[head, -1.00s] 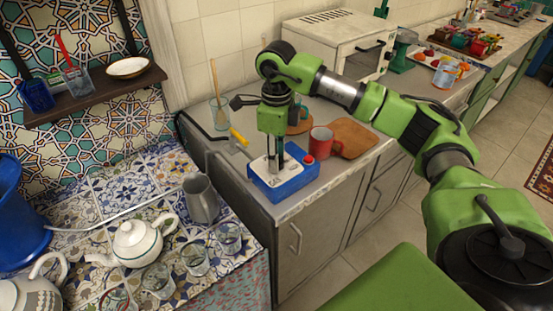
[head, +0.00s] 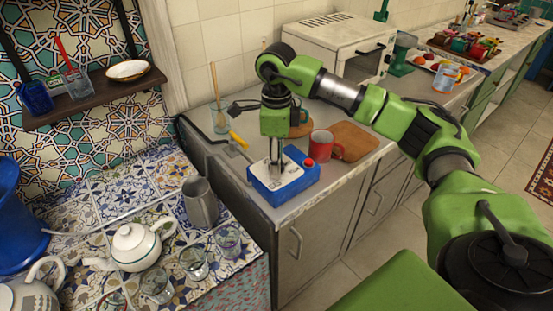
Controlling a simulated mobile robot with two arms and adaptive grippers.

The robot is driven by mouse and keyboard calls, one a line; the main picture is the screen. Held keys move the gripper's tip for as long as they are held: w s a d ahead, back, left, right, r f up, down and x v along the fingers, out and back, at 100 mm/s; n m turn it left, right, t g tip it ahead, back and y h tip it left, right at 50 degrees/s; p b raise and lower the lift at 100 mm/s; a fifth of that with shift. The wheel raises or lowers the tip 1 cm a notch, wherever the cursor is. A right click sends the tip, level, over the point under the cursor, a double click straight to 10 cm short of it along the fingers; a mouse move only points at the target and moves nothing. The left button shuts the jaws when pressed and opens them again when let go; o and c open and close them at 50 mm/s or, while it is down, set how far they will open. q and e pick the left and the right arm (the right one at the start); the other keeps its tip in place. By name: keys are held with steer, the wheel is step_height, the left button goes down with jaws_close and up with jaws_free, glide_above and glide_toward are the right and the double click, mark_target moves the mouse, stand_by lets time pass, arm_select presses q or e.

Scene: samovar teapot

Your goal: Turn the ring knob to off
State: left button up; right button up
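A blue box (head: 306,183) with a pale top plate (head: 293,176) and a red button (head: 309,162) at its far right corner sits on the grey counter. My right gripper (head: 276,165) points straight down over the left part of the plate. Its fingertips are at or just above the plate and look close together. I cannot make out a ring knob; the fingers cover that part of the plate. Whether they grip anything is too small to tell. My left gripper is not in view.
A red mug (head: 321,146) and a wooden board (head: 356,138) stand close behind the box. A yellow-handled tool (head: 239,140) lies to its left. A teapot (head: 135,246), a grey jug (head: 200,203) and several glasses crowd the tiled surface at left.

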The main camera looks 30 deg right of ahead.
step_height(320, 180, up, 12)
stand_by(0.8)
stand_by(0.5)
